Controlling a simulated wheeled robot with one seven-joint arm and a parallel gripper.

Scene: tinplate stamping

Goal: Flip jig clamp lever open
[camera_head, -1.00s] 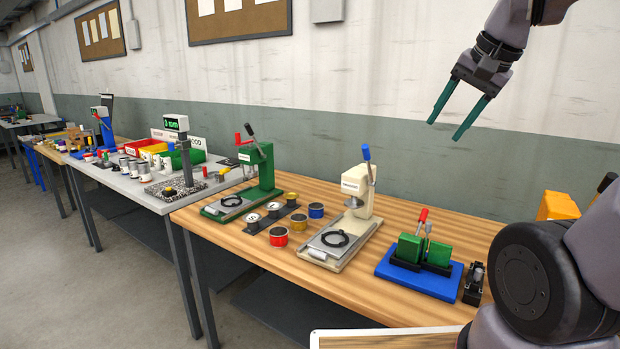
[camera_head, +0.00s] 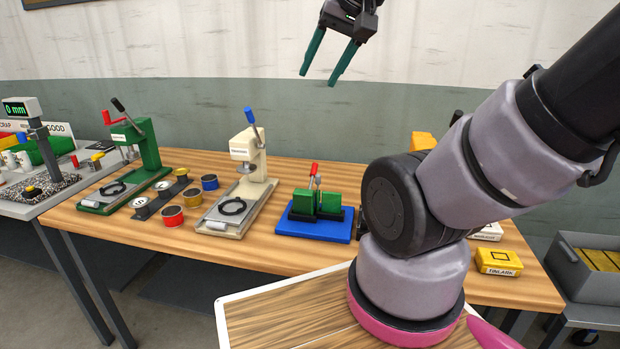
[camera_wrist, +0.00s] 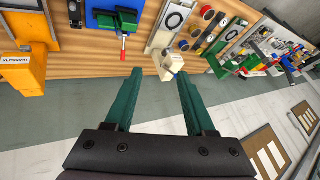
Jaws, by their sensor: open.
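The jig is a blue base (camera_head: 314,229) with green blocks (camera_head: 329,202) and a red-tipped lever (camera_head: 314,169) on the wooden bench. The lever stands roughly upright in the head view. In the wrist view, the blue base (camera_wrist: 94,22), green block (camera_wrist: 127,16) and red lever (camera_wrist: 123,47) are at the upper left. My gripper (camera_head: 333,79) is open and empty, high above the bench against the wall. Its teal fingers also show spread apart in the wrist view (camera_wrist: 150,80). It is well apart from the jig.
A cream press with a blue-tipped lever (camera_head: 248,155) stands left of the jig, and a green press (camera_head: 148,150) farther left. Red, yellow and blue tins (camera_head: 172,216) sit between them. A yellow box (camera_head: 498,262) lies at the right. Air above the bench is free.

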